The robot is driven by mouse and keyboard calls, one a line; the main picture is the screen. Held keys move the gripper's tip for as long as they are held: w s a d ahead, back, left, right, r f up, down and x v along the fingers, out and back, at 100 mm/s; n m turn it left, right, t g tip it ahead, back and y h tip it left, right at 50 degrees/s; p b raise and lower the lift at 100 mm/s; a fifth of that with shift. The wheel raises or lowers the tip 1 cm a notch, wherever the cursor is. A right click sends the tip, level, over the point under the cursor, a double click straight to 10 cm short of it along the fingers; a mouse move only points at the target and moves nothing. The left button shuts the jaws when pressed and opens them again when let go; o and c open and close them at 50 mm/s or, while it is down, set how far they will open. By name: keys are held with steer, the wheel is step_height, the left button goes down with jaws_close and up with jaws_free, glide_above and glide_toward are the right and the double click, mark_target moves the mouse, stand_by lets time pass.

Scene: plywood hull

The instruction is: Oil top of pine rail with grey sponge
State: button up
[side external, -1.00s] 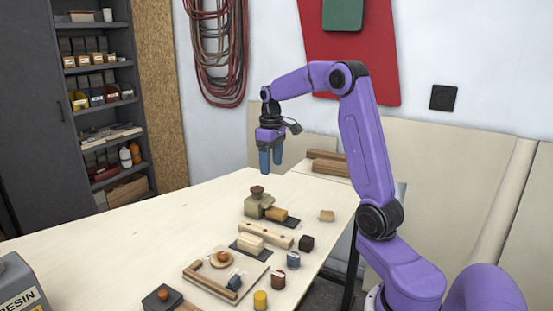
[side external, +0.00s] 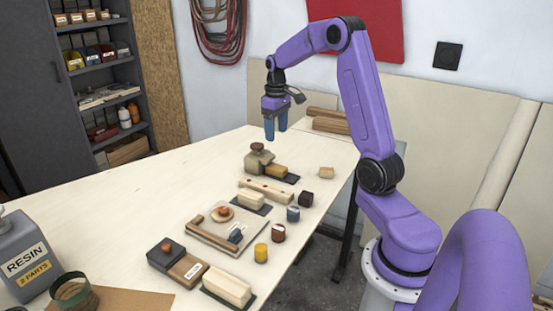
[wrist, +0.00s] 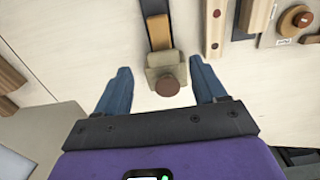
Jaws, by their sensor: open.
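My gripper (side external: 276,136) is open and empty, pointing down above the table's far part. In the wrist view its blue fingers (wrist: 161,68) appear on either side of an olive block with a brown knob (wrist: 167,78), which stands on the table below. A pale wooden rail with dark dots (side external: 265,190), likely the pine rail, lies nearer the camera, and its end shows in the wrist view (wrist: 214,28). I cannot tell for certain which thing is the grey sponge.
An orange-brown block (side external: 277,171) on a dark strip adjoins the olive block. A board with a knobbed disc (side external: 212,240), pale blocks on dark mats, small coloured pieces and a resin can (side external: 25,262) crowd the near table. The left table (side external: 90,195) is clear.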

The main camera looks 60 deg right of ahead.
mark_target(277, 166)
step_height(277, 166, down, 13)
steer(key=shift+r, duration=0.1)
stand_by(0.4)
steer(key=c, duration=1.1)
